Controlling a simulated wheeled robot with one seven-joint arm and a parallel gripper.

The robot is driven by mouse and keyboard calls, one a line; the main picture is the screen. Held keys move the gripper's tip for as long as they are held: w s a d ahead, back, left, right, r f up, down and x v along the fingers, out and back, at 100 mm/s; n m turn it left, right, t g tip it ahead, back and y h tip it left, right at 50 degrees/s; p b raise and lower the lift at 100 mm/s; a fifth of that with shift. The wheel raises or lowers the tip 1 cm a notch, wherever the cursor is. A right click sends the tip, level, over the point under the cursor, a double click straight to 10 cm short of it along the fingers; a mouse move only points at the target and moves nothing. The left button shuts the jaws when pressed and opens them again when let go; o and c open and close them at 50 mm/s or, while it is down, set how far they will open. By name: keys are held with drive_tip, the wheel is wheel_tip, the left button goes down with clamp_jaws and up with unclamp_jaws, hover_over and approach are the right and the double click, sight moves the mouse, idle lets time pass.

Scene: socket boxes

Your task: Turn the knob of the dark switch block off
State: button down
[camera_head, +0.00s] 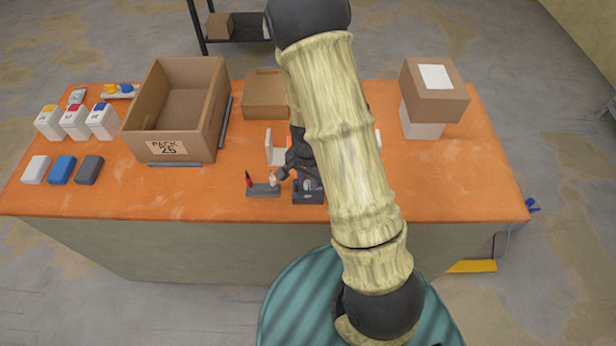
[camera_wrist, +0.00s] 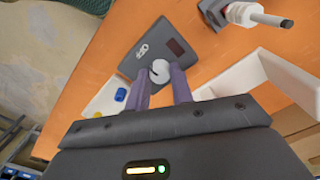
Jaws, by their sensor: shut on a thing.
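The dark switch block (camera_wrist: 150,35) lies on the orange table in the wrist view, with small white markings and a dark red window on its face. In the head view the block (camera_head: 308,197) is near the table's front middle, partly hidden by my arm. Its round pale knob (camera_wrist: 160,71) has a dark line and sits between the tips of my gripper's two purple fingers (camera_wrist: 161,76). My gripper (camera_head: 305,181) is shut on the knob. The fingers hide part of the knob's sides.
A grey holder (camera_head: 262,190) with a red and a white piece stands just left of the block. White bracket-like parts (camera_wrist: 250,80) stand close by. A large open carton (camera_head: 215,120), bottles (camera_head: 75,122) and small blocks (camera_head: 62,170) are on the left. Stacked boxes (camera_head: 435,90) stand right.

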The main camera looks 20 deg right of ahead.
sight(308, 183)
drive_tip(key=shift+w+r+m, duration=0.1)
drive_tip(key=shift+m, duration=0.5)
drive_tip(key=c, duration=1.2)
unclamp_jaws()
wheel_tip(308, 183, up, 17)
drive_tip(key=p, duration=0.1)
drive_tip(key=shift+r+p, duration=0.15)
drive_tip(key=shift+p, duration=0.25)
drive_tip(key=shift+s, duration=0.2)
